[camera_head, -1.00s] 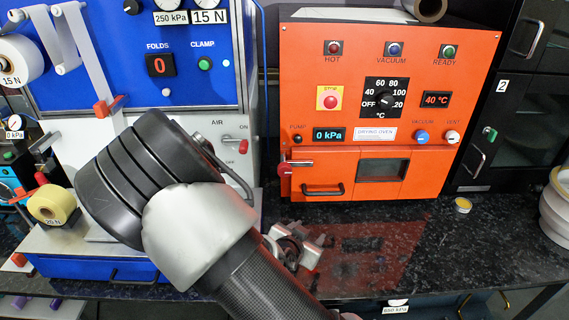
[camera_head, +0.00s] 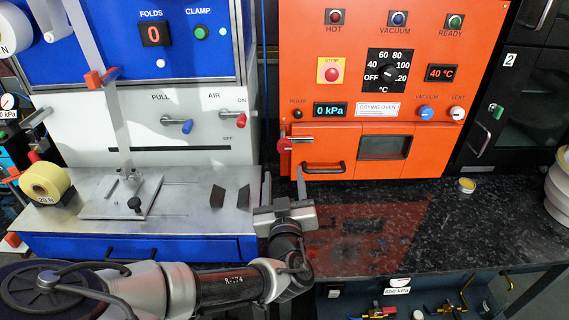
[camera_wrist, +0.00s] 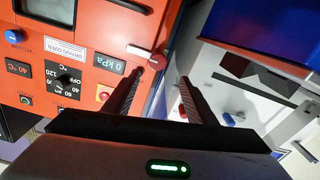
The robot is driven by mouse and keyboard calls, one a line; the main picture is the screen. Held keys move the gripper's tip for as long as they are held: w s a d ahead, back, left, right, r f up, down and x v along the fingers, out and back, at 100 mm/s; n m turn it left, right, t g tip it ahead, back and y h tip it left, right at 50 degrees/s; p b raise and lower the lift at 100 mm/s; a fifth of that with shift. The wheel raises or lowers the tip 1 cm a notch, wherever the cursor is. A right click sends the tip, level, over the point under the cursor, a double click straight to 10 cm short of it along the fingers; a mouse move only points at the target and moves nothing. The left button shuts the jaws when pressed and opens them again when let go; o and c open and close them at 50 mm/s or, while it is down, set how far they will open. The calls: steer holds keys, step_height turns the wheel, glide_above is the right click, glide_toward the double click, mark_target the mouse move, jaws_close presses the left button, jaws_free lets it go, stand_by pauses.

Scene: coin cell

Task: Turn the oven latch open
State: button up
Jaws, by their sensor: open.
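The orange drying oven (camera_head: 437,105) stands at the back. Its latch (camera_head: 286,146) is at the left edge of the door, a red-ended lever lying about level. The latch (camera_wrist: 143,53) also shows in the wrist view, just beyond my fingertips. The oven door with its dark window (camera_head: 384,147) and black handle (camera_head: 322,167) looks shut. My gripper (camera_head: 284,185) is open and empty, fingers pointing up toward the oven, below and in front of the latch. In the wrist view my gripper (camera_wrist: 160,76) has its fingers apart, with the latch near one tip and not between them.
The dark counter (camera_head: 400,225) is clear before the oven, except for a small yellow tin (camera_head: 466,185) at right.

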mark_target(284, 149)
steer(key=w, duration=0.4)
steer(key=w+b, duration=0.1)
steer(key=w, duration=0.3)
steer(key=w+b, duration=0.1)
steer(key=w, duration=0.3)
steer(key=shift+w+d, duration=0.15)
steer(key=shift+d, duration=0.1)
steer(key=shift+c, duration=0.4)
jaws_close()
